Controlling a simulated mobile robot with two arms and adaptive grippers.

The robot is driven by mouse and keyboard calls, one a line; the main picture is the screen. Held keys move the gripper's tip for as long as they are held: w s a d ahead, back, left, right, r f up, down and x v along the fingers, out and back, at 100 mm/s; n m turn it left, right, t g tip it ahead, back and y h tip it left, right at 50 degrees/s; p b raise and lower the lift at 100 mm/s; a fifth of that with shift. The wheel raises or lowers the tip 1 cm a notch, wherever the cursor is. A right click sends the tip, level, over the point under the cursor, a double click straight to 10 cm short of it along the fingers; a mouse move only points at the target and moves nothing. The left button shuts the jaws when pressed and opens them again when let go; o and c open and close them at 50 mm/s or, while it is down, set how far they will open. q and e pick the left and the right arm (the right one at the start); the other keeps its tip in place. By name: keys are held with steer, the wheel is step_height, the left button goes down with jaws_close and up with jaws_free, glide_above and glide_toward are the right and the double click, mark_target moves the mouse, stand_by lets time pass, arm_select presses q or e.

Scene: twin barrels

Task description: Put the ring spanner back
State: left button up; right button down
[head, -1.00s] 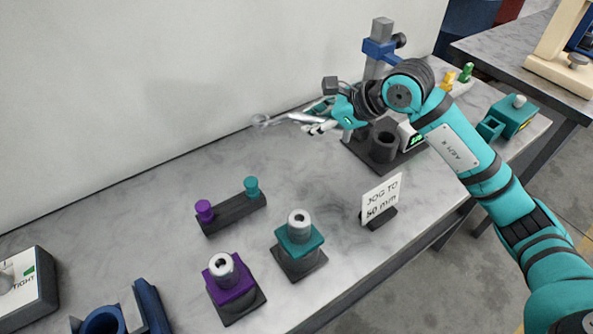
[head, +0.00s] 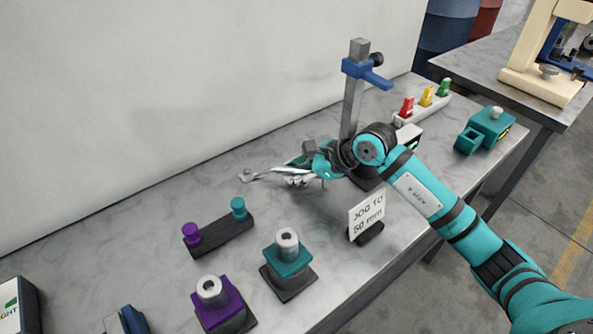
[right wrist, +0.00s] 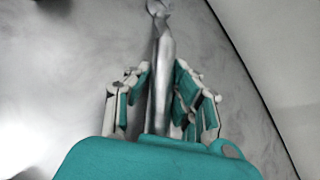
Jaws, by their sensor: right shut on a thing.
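The silver ring spanner (head: 266,174) is held by my right gripper (head: 299,180), its ring end pointing left in the head view. It seems just above the back part of the grey marbled bench (head: 150,240); I cannot tell whether it touches. In the right wrist view the spanner's shaft (right wrist: 161,75) runs forward between the fingers of my right gripper (right wrist: 160,95), and its head is partly cut off at the top edge. The spanner's near end is hidden by the hand. My left gripper is not in view.
A dark block with purple and teal pegs (head: 220,236) lies left of the spanner. Teal (head: 287,262) and purple (head: 218,305) fixtures stand in front. A "JOG TO 50 mm" sign (head: 367,216) and a stand with a blue clamp (head: 352,90) are near my arm.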

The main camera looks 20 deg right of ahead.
steer(key=shift+f, duration=0.15)
steer(key=c, duration=1.2)
jaws_free()
steer(key=shift+r, duration=0.3)
steer(key=shift+s+d+r, duration=0.15)
steer(key=shift+s+d, duration=0.05)
steer(key=shift+d, duration=0.05)
steer(key=b+v, duration=0.1)
steer(key=v, duration=1)
steer(key=shift+s+r, duration=0.1)
steer(key=shift+s, duration=0.05)
